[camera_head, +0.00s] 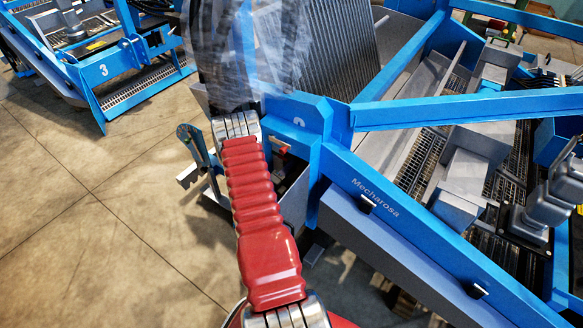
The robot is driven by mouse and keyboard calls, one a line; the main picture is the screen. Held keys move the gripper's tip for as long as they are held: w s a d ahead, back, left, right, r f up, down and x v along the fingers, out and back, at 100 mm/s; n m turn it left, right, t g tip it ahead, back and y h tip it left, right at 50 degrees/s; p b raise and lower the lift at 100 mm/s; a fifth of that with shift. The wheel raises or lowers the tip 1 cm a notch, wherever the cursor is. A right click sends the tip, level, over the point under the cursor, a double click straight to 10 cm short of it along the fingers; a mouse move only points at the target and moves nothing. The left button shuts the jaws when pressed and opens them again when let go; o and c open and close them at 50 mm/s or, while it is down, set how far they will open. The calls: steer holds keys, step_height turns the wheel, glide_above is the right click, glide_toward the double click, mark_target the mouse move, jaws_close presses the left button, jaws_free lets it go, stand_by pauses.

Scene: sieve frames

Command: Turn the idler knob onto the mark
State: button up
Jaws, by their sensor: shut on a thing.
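My gripper is not in view. My red ribbed arm rises from the bottom middle towards the blue sieve frame (325,150), and its dark upper part runs up to the top edge. I cannot make out the idler knob or its mark.
A blurred translucent patch (283,45) covers the top middle. Blue beams (465,108) and grey housings (466,170) fill the right side. Another blue frame marked 3 (104,71) stands at the upper left. The concrete floor (90,215) on the left is clear.

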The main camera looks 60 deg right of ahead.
steer(key=o, duration=0.8)
steer(key=shift+s+f, duration=0.1)
steer(key=shift+f, duration=0.1)
steer(key=shift+o, duration=1.3)
steer(key=shift+r, duration=0.1)
steer(key=w+a, duration=0.2)
steer(key=a, duration=1.1)
steer(key=shift+w+a, duration=0.15)
steer(key=shift+a, duration=0.2)
